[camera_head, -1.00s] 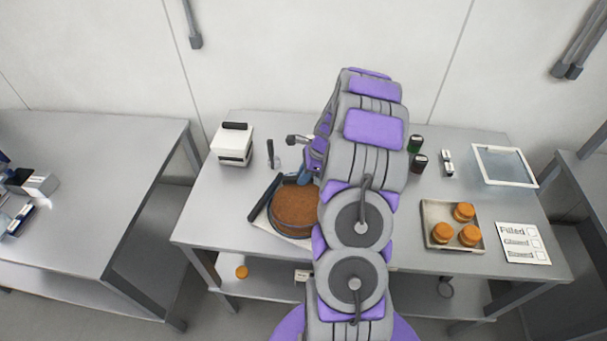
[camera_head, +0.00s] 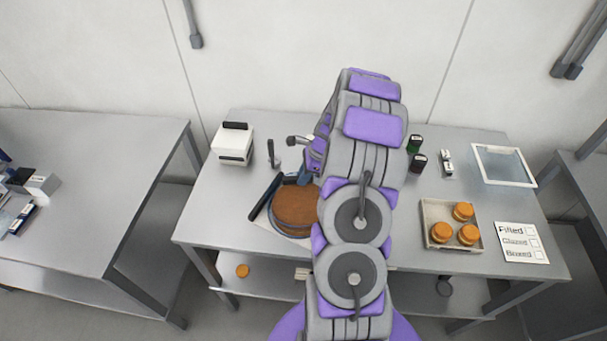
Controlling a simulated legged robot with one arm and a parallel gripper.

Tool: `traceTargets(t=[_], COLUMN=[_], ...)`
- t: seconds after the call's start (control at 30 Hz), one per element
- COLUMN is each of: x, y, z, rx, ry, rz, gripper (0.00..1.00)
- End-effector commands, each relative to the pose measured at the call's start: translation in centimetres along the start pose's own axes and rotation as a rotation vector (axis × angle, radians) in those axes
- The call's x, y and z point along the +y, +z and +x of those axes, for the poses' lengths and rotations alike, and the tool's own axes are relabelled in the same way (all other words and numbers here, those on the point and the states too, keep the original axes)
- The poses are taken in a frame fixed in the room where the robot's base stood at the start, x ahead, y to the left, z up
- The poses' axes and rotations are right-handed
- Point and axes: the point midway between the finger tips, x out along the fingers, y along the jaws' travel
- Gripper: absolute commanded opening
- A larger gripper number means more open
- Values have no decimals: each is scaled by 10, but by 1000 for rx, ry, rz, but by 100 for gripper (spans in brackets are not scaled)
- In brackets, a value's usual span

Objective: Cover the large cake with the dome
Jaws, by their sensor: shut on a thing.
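The large cake (camera_head: 297,212) is a wide, round, brown layer on a pale board at the front left of the middle table. A thin blue-grey rim (camera_head: 287,181) curves around its back edge. It looks like the edge of a clear dome, but the dome's outline is faint. My gripper (camera_head: 304,179) points down at the cake's back edge, partly hidden by my arm. It is shut, apparently on the dome. I cannot tell whether the dome rests on the board or hangs just above it.
A dark bar (camera_head: 264,197) lies left of the cake. A white box (camera_head: 232,147) stands at the back left. A tray (camera_head: 438,208) of small orange rounds, a checklist card (camera_head: 519,241) and a white frame (camera_head: 503,166) are on the right.

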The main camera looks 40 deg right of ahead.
Motion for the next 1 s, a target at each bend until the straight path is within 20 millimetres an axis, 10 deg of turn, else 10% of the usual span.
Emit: traceTargets(t=[0.4, 1.0], x=[0, 0], y=[0, 0], z=[1, 1], rx=[0, 0], ry=[0, 0], rz=[0, 0], gripper=[50, 76])
